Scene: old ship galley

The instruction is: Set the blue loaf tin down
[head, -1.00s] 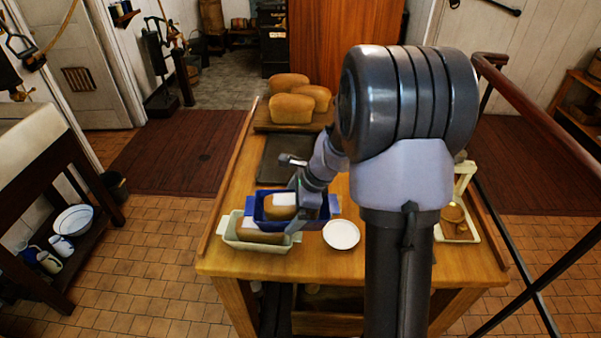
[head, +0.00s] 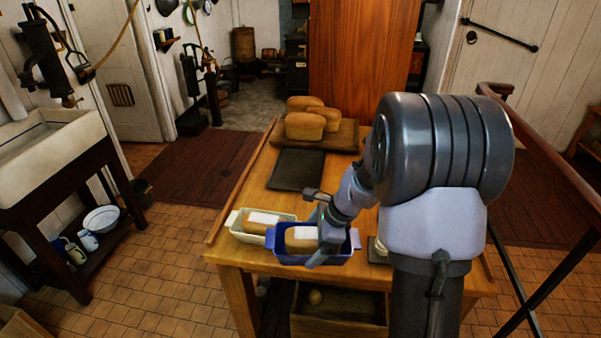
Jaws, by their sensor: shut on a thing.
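The blue loaf tin (head: 287,256) has a loaf with a white label on top and is at the table's front edge, upright. My gripper (head: 325,240) is shut on the tin at its right part. I cannot tell whether the tin's base touches the table (head: 232,218) or hangs just above it. My gripper covers part of the loaf and the tin's right end.
A pale green loaf tin (head: 243,236) with a labelled loaf stands close to the left. A dark flat tray (head: 297,170) lies behind. Several loaves sit on a wooden board (head: 345,138) at the back. My arm hides the table's right part.

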